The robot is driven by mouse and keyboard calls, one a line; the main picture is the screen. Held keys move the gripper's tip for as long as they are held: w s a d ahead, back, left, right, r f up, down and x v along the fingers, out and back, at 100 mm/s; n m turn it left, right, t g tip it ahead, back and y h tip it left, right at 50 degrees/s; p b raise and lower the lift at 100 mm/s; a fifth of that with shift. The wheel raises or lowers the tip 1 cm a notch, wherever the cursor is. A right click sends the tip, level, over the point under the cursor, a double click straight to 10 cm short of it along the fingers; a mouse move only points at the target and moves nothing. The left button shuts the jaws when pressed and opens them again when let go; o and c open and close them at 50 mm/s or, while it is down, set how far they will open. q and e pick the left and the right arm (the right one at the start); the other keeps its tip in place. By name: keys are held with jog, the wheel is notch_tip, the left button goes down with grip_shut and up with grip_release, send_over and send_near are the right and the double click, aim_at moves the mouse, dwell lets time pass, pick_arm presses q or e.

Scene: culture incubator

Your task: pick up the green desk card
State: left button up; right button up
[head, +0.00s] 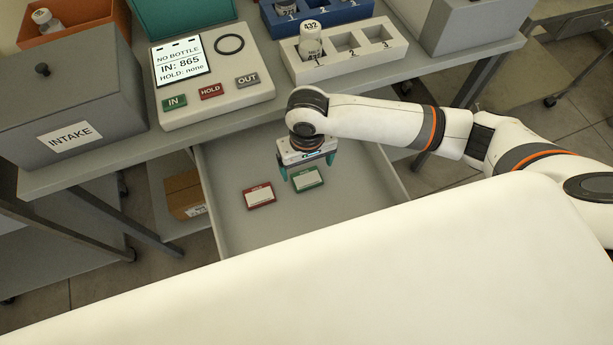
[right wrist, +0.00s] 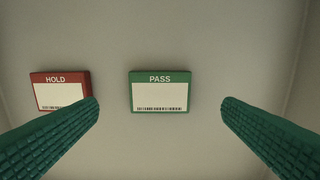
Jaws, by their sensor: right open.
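The green desk card (head: 307,180) lies flat in the open drawer under the bench. In the right wrist view the green card (right wrist: 160,92) reads "PASS" and has a white face with a barcode. My right gripper (head: 307,172) is open and empty, pointing down above the green card. In the right wrist view the card is between its two teal fingers (right wrist: 159,102) and apart from both. A red desk card (head: 259,195) lies left of the green one; it reads "HOLD" in the right wrist view (right wrist: 60,92), partly hidden by the left finger. My left gripper is not in view.
The open drawer (head: 232,225) has raised walls around the cards. Above it on the bench stand a grey INTAKE box (head: 70,100), a panel (head: 215,80) with IN, HOLD and OUT buttons, and a white rack (head: 350,62) holding a bottle (head: 311,42).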

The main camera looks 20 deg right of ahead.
aim_at(307, 178)
notch_tip(307, 178, down, 5)
jog(key=shift+f, duration=0.1)
jog(key=shift+c, duration=0.6)
jog(key=c, duration=0.9)
jog(key=shift+c, duration=0.2)
